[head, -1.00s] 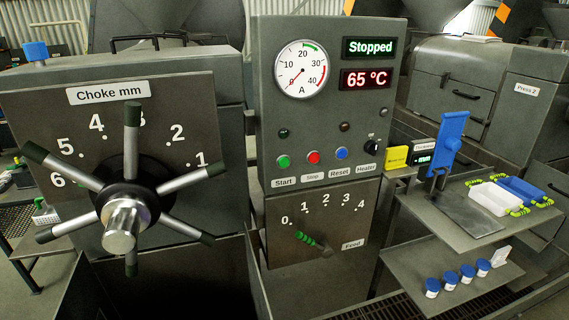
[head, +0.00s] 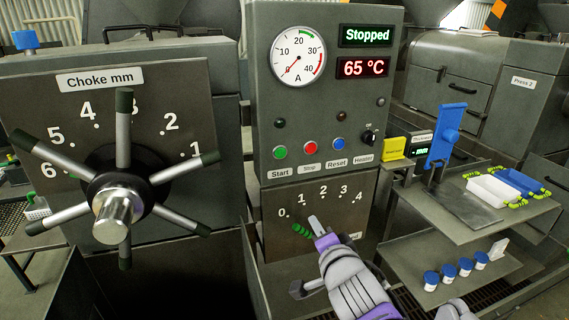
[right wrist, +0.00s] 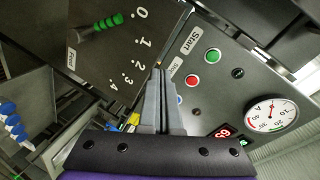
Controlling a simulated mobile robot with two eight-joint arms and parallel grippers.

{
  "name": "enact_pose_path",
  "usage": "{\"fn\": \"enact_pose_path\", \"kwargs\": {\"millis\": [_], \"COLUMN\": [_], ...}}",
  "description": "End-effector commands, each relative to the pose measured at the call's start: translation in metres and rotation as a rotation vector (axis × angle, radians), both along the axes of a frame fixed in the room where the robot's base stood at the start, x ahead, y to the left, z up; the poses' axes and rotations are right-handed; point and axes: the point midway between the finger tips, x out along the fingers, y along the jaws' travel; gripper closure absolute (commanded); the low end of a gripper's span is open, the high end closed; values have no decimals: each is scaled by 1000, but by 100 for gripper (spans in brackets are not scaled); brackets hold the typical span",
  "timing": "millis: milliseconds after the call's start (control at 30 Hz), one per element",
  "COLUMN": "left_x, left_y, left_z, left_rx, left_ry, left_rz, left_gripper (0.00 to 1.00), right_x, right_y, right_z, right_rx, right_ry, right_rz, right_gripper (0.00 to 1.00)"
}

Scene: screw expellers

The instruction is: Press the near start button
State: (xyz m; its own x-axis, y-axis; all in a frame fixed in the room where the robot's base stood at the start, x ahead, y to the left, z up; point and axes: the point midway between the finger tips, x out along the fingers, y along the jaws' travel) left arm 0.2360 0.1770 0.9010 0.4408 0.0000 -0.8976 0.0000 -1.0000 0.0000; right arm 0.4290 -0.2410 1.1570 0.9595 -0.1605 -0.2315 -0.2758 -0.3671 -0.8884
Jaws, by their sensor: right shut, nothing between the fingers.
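The green start button (head: 280,152) is on the grey control panel (head: 262,60), above the label "Start" and left of the red stop button (head: 310,147). The display (head: 366,36) reads "Stopped". My right gripper (head: 316,224) is shut and empty, in front of the feed scale below the button row, apart from the start button. In the right wrist view the shut fingers (right wrist: 159,76) point towards the panel, and the green start button (right wrist: 212,56) shows to their upper right. My left gripper is not in view.
The choke handwheel (head: 118,205) with its spokes sticks out at the left. The green feed lever (head: 303,230) is just left of my right fingertips. A shelf (head: 455,205) with trays stands at the right. The space before the buttons is clear.

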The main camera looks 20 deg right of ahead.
Motion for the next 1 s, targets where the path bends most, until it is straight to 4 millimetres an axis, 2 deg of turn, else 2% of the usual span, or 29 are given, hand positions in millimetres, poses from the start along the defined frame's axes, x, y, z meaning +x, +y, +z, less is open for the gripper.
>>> {"fn": "enact_pose_path", "kwargs": {"millis": [33, 133, 333, 500, 833, 1000], "left_x": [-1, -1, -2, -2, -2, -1], "left_y": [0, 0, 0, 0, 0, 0], "left_z": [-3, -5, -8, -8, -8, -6], "left_rx": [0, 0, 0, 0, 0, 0], "left_ry": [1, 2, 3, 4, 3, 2], "left_rz": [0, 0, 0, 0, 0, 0], "left_gripper": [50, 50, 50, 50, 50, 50], "right_x": [7, 17, 27, 30, 31, 45], "right_y": [0, 4, 12, 15, 15, 15], "right_z": [14, 40, 71, 79, 79, 79], "right_rx": [61, 183, 347, 392, 394, 393], "right_ry": [-55, -148, -249, -271, -271, -271], "right_rz": [0, 19, 65, 81, 81, 81], "right_gripper": [100, 100, 100, 100, 100, 100]}}
